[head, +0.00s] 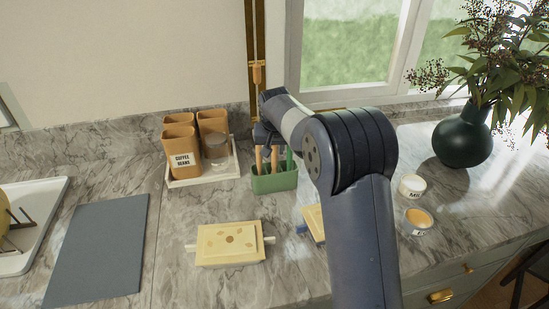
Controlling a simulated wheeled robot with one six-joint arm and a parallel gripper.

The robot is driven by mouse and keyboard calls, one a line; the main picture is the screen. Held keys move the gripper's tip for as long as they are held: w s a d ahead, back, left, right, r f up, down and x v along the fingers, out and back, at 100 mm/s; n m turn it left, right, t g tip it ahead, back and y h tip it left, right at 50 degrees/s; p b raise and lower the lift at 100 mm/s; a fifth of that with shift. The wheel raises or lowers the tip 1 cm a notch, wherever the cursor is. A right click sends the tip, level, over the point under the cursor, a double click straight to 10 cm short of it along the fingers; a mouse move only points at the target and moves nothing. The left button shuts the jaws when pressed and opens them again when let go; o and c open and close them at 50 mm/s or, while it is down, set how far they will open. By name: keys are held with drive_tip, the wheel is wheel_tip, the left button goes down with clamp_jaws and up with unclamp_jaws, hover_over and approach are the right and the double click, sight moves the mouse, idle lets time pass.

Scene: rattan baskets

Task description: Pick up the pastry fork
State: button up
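A small green holder (274,182) stands on the marble counter, left of my arm. Upright utensils stand in it: orange handles (266,158) and a green handle (290,163). I cannot tell which of these, if any, is the pastry fork, as their lower ends are hidden in the holder. My gripper (266,136) is just above and behind the holder, close to the handle tops. It is small, dark and partly hidden, so its fingers and whether they touch a handle cannot be made out.
A white tray (203,182) with orange canisters and a glass jar stands left of the holder. A yellow box (230,243) lies in front; another (313,222) is partly behind my arm. Small jars (412,186) and a dark vase (462,140) stand right. A grey mat (97,250) lies left.

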drive_tip(key=shift+c, duration=0.3)
clamp_jaws()
